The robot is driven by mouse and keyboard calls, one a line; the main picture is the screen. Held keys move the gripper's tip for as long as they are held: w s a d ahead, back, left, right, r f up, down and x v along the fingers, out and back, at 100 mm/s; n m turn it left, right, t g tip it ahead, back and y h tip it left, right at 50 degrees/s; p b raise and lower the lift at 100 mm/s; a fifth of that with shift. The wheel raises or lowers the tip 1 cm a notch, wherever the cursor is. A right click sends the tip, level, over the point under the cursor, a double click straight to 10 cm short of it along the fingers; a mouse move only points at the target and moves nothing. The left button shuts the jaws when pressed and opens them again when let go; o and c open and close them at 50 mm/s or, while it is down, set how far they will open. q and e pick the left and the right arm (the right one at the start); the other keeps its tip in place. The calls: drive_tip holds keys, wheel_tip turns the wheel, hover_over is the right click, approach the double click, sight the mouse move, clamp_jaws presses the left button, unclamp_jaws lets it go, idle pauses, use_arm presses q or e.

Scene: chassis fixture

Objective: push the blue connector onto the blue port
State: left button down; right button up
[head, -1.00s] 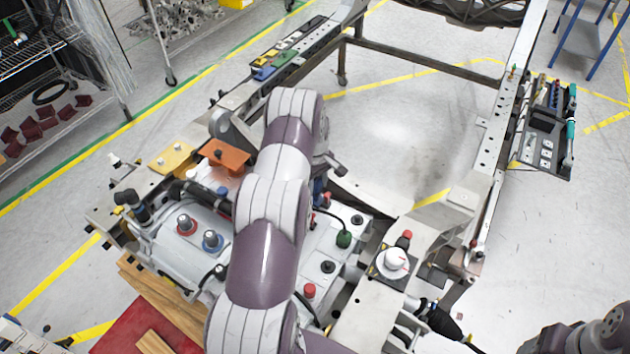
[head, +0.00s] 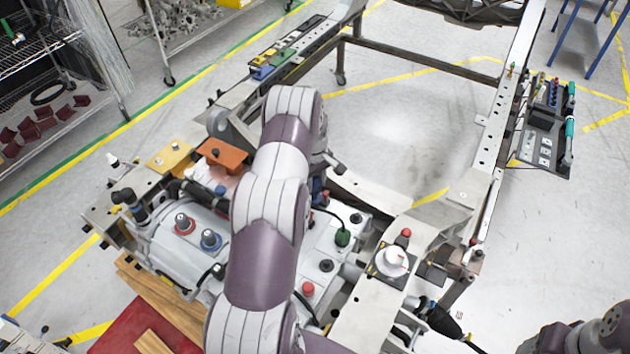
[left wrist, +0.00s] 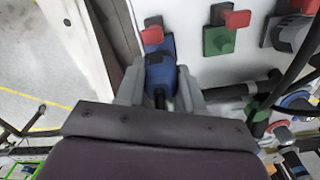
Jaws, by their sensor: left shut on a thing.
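The blue connector (left wrist: 159,72) is between the fingers of my left gripper (left wrist: 160,82) in the left wrist view, with its dark cable end toward the palm. The blue port (left wrist: 166,46) is a blue block with a red lever (left wrist: 152,35), on the white housing straight ahead of the connector. The connector's front is at or against the port; I cannot tell how far it is in. In the head view my left arm covers most of this area. My right gripper is not in view.
A green port (left wrist: 218,41) with a red lever stands right of the blue one. Red (head: 184,224) and blue (head: 210,240) round terminals are left of my arm. The frame's middle is open.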

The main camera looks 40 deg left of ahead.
sight(314, 190)
use_arm(q)
drive_tip(key=shift+f, duration=0.1)
drive_tip(key=shift+f+b, duration=0.95)
drive_tip(key=shift+f, duration=0.1)
drive_tip(key=shift+f+b, duration=0.45)
drive_tip(key=shift+f, duration=0.15)
drive_tip(key=c, duration=0.6)
unclamp_jaws()
drive_tip(key=shift+r, duration=0.1)
wheel_tip(314, 190, up, 6)
drive_tip(key=p, duration=0.3)
drive_tip(key=shift+p, duration=0.4)
